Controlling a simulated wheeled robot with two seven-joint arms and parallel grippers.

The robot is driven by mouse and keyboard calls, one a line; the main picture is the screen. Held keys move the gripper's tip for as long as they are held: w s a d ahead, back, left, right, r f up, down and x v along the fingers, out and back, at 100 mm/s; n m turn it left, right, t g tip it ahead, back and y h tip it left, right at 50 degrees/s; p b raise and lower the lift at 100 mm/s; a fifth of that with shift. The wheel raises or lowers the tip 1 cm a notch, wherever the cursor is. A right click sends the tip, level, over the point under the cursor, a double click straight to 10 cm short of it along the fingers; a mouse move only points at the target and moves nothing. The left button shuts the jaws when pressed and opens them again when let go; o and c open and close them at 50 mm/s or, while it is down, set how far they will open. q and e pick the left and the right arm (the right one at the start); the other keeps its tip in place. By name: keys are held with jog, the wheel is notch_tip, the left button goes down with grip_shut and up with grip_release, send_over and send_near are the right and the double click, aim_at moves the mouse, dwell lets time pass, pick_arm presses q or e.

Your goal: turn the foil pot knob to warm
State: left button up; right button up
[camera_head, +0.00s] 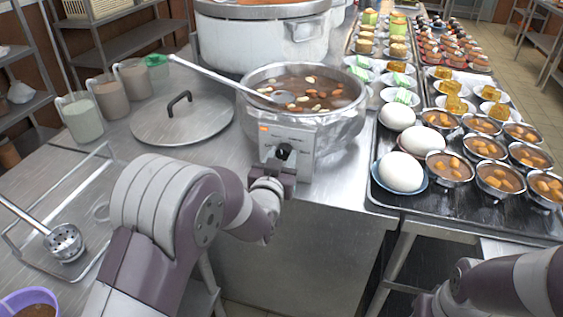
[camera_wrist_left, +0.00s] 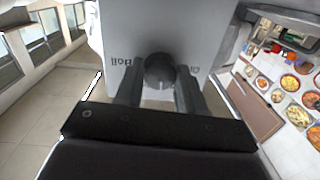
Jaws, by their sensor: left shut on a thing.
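The foil pot (camera_head: 345,125) is a round steel pot wrapped in foil, filled with brown liquid and pale and reddish pieces. A pale control panel (camera_head: 305,143) sits on its front, with a dark round knob (camera_head: 284,151). My left gripper (camera_head: 281,160) is at the panel, shut on the knob. In the left wrist view the knob (camera_wrist_left: 159,71) sits between the two fingers of my left gripper (camera_wrist_left: 160,88), with small marks on the panel either side. The knob's pointer and setting cannot be read. Of my right arm, only links show at lower right; its gripper cannot be made out.
A steel lid (camera_head: 182,118) lies left of the pot, near several cups. A large pot (camera_head: 262,38) stands behind. Trays of bowls and white buns (camera_head: 401,171) fill the right.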

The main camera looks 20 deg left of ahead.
pick_arm(q)
jog(key=shift+n+b, duration=0.75)
jog(key=shift+n, duration=1.15)
jog(key=o, duration=1)
jog(key=shift+o, duration=0.2)
jog(key=shift+s, duration=0.1)
jog(key=s+p, duration=0.2)
jog(key=s, duration=1)
jog(key=shift+s+r, duration=0.25)
jog(key=shift+r, duration=0.1)
